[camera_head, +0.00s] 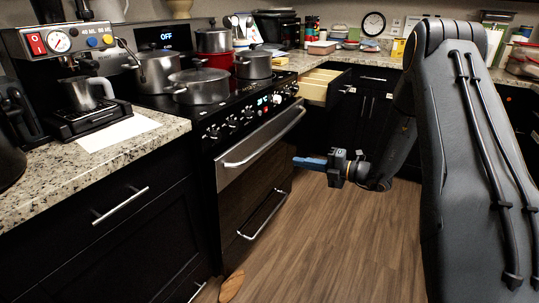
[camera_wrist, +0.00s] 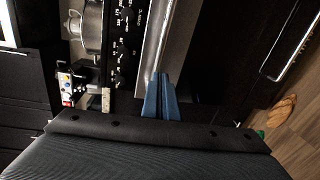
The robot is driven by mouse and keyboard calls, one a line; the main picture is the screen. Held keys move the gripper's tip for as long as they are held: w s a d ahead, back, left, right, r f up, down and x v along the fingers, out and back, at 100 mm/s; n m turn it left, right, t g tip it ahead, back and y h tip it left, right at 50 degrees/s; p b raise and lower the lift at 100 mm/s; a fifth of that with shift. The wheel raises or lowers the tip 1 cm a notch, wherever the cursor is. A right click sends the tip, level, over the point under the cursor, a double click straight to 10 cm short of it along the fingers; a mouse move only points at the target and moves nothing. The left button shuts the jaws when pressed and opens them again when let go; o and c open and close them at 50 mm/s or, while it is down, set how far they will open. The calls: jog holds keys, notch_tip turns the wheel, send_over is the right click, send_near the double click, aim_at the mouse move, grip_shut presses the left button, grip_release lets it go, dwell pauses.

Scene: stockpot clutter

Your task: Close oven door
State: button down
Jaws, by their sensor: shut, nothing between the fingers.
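The oven door (camera_head: 240,195) is on the front of the black range, with a silver upper band and a long bar handle (camera_head: 265,141). It stands nearly upright, flush or close to flush with the range front; I cannot tell whether a small gap remains. My gripper (camera_head: 296,161) has blue fingers pressed together with nothing between them. In the head view it points left toward the door's right side, apparently clear of the handle. In the wrist view the shut fingertips (camera_wrist: 160,76) overlap the silver band (camera_wrist: 157,40); contact cannot be told.
A lower handle (camera_head: 263,214) sits below the door. A drawer (camera_head: 322,86) beyond the range is pulled open. Several pots (camera_head: 198,86) stand on the cooktop. A brown wooden item (camera_head: 231,287) lies on the floor by the range. The wooden floor (camera_head: 340,240) ahead is mostly clear.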

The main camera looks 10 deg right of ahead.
aim_at(262, 151)
jog(key=shift+m+t, duration=0.4)
jog(key=shift+m, duration=0.3)
jog(key=x, duration=0.9)
jog(key=w+d+x, duration=0.1)
jog(key=x, duration=0.4)
jog(key=shift+w+f+p, duration=0.1)
jog(key=shift+f+p, duration=0.1)
jog(key=shift+p, duration=0.15)
